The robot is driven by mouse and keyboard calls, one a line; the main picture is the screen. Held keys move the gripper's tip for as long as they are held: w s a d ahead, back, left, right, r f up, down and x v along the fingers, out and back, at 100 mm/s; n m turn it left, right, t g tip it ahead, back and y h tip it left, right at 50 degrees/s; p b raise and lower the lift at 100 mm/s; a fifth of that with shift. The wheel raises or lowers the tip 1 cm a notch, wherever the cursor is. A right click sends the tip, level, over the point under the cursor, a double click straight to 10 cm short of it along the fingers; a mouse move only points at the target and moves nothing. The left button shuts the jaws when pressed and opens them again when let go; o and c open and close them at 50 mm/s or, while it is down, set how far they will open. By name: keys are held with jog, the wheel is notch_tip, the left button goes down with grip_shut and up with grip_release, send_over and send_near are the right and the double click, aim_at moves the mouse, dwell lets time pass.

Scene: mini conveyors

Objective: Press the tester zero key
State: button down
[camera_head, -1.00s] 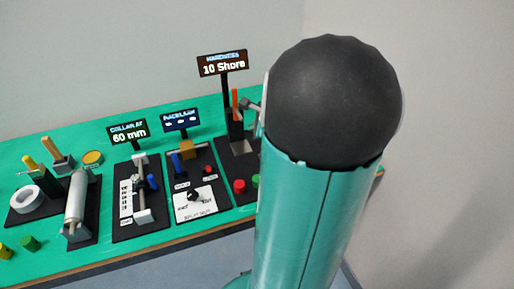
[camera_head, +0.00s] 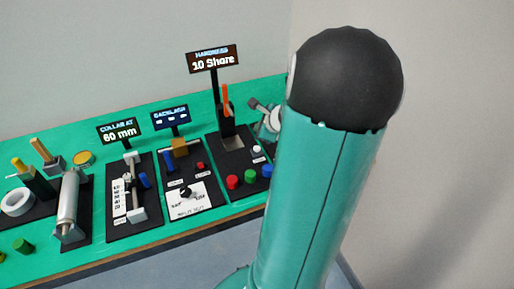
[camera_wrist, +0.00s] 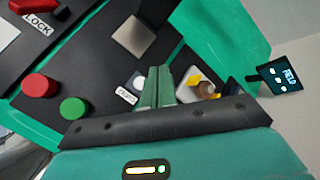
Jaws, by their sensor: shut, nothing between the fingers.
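The hardness tester is a black panel (camera_head: 228,150) with a sign (camera_head: 213,60) reading 10 Shore. Its zero key looks like the small white button (camera_head: 256,149). In the wrist view the white key (camera_wrist: 138,82) sits beside the ZERO label (camera_wrist: 125,97). My gripper (camera_wrist: 159,70) is shut and empty, its fingertips just right of the key in that picture. Contact cannot be told. In the head view my arm hides most of the gripper.
Red (camera_head: 232,181), green (camera_head: 249,175) and blue (camera_head: 266,170) buttons line the tester's front. Left of it stand the backlash station (camera_head: 190,205), the collar station (camera_head: 118,228) and a grey roller (camera_head: 68,205). A small FIELD sign (camera_wrist: 286,78) shows in the wrist view.

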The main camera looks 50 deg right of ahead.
aim_at(259, 150)
jog(key=shift+f, duration=3.1)
jog(key=shift+f, duration=0.4)
jog(key=shift+f, duration=0.5)
dwell(0.4)
jog(key=shift+r, duration=0.95)
jog(key=shift+r, duration=2.5)
